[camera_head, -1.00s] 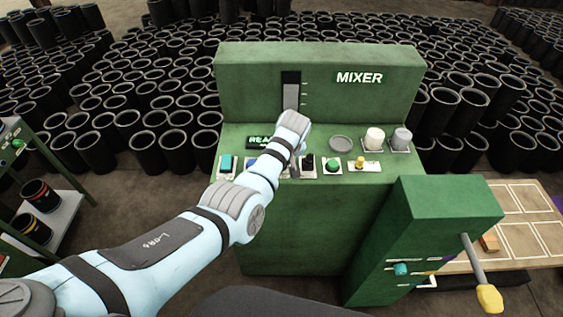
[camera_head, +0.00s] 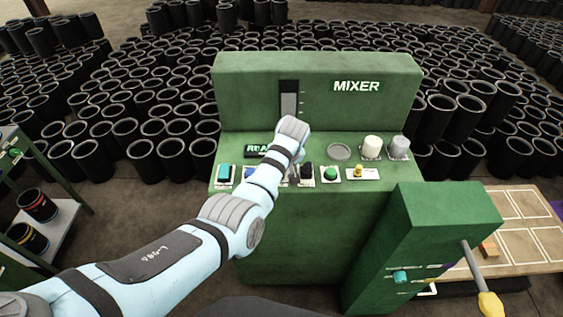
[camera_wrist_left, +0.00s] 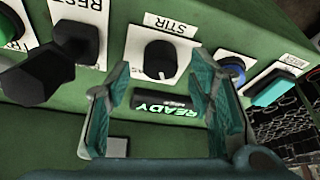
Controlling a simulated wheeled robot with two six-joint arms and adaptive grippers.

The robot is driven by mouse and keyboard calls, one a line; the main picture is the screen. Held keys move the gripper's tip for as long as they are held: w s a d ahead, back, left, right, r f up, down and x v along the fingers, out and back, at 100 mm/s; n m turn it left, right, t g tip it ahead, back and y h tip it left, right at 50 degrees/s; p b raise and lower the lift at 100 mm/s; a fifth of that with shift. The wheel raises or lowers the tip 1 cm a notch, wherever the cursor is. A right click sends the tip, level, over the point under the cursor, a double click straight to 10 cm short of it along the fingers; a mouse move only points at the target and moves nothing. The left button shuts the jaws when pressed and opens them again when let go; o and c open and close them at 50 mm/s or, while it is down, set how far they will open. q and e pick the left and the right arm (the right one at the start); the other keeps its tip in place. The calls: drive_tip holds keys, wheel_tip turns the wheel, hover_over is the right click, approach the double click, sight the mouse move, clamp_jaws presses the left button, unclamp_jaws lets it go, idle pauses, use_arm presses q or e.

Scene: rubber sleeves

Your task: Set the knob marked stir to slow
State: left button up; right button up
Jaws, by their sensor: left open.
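The stir knob (camera_wrist_left: 160,59) is a dark round knob on a white plate (camera_wrist_left: 133,48) marked STIR, upside down in the left wrist view. A small light mark shows near its edge; I cannot read its setting or any slow mark. My left gripper (camera_wrist_left: 160,82) is open, its two teal fingers apart on either side of the knob in that view. I cannot tell whether they touch it. In the head view my left arm reaches over the green mixer panel (camera_head: 315,205) and hides the stir knob.
A lit READY sign (camera_wrist_left: 165,106) is close to the knob. A black lever-like control (camera_wrist_left: 50,75), a blue button (camera_wrist_left: 232,72) and a teal switch (camera_wrist_left: 272,88) flank it. A green button (camera_head: 330,173) and yellow control (camera_head: 358,171) are further right. A green box (camera_head: 440,225) stands front right.

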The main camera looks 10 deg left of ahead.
use_arm(q)
drive_tip(key=v, duration=1.1)
